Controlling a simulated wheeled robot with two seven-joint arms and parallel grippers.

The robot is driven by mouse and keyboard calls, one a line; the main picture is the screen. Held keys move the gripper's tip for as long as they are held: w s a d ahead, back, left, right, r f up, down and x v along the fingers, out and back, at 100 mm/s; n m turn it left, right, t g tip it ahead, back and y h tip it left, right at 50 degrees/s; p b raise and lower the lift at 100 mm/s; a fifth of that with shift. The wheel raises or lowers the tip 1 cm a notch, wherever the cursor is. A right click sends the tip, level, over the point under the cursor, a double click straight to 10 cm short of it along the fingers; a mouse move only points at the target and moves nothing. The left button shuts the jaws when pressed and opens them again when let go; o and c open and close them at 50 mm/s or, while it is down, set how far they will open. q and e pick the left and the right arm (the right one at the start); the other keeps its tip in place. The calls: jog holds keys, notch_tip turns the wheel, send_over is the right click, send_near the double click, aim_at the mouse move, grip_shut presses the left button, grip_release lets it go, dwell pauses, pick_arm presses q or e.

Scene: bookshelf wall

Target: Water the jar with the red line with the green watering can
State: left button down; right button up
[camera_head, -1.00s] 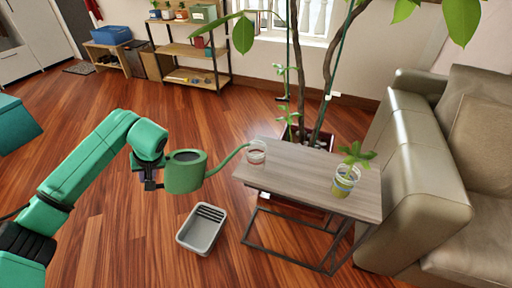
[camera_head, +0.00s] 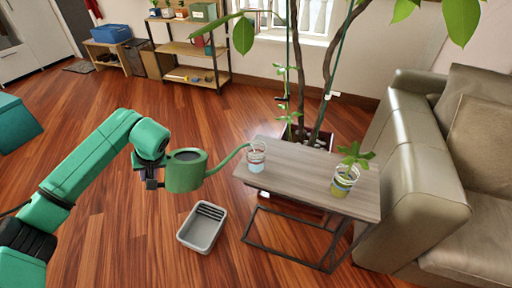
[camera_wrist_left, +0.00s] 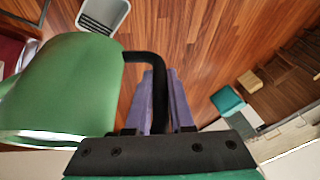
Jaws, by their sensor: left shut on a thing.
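My left gripper (camera_head: 152,180) is shut on the black handle of the green watering can (camera_head: 185,172). The can is held up off the floor, left of the small table (camera_head: 305,176), with its long spout reaching right to the rim of the left clear jar (camera_head: 257,158). This jar stands upright on the table's left end, with pale blue in its lower part; a red line is too small to make out clearly now. A second jar (camera_head: 343,182), yellowish with a leafy plant, stands at the right end. The can (camera_wrist_left: 65,88) fills the left of the wrist view, beside the purple fingers (camera_wrist_left: 157,105).
A grey tray (camera_head: 202,229) lies on the floor below the can. A beige sofa (camera_head: 415,150) stands right of the table, and a tall potted plant (camera_head: 325,80) rises behind it. A shelf (camera_head: 190,50) stands at the back. Wooden floor around the tray is clear.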

pick_arm(q)
jog(key=shift+w+r, duration=0.1)
jog(key=shift+r, duration=0.05)
jog(key=shift+r+p, duration=0.2)
jog(key=shift+p, duration=0.3)
dwell(0.5)
jog(key=shift+r+p, duration=0.2)
jog(key=shift+p, duration=0.3)
jog(key=shift+r, duration=0.1)
dwell(0.5)
jog(key=shift+r+y+p, duration=0.15)
jog(key=shift+y+p, duration=0.15)
jog(key=shift+p, duration=0.1)
dwell(0.6)
jog(key=shift+d+r+p, duration=0.1)
jog(key=shift+r+p, duration=0.1)
jog(key=shift+p, duration=0.2)
jog(key=shift+r, duration=0.1)
dwell(0.5)
